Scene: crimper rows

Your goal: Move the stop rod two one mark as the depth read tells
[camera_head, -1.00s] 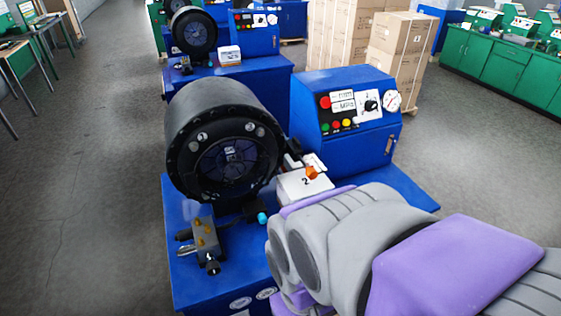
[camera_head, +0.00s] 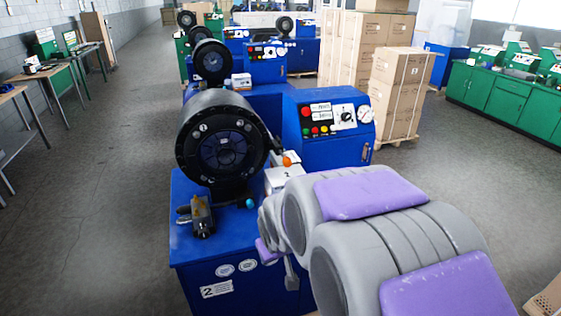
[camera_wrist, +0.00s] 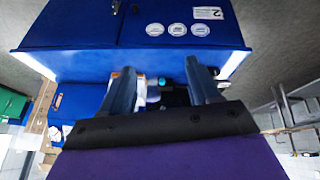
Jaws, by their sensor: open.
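Machine two is a blue crimper (camera_head: 235,240) with a "2" plate on its front and a round black head (camera_head: 222,140). A small dark block with brass-coloured parts (camera_head: 202,215) stands at the bench's front left. A cyan-tipped part (camera_head: 249,203) sits to its right, below the head; the cyan also shows in the wrist view (camera_wrist: 162,81). I cannot tell which part is the stop rod. A white box marked "2" with an orange knob (camera_head: 287,161) stands right of the head. My gripper (camera_wrist: 165,78) is open, its fingers apart and pointing toward the bench; the arm mostly hides it in the head view.
The blue control cabinet (camera_head: 330,130) with buttons and a gauge stands behind my arm. More crimpers line up behind. Stacked cartons (camera_head: 395,90) stand at the back right, green cabinets (camera_head: 505,95) at the far right. The floor left of the bench is clear.

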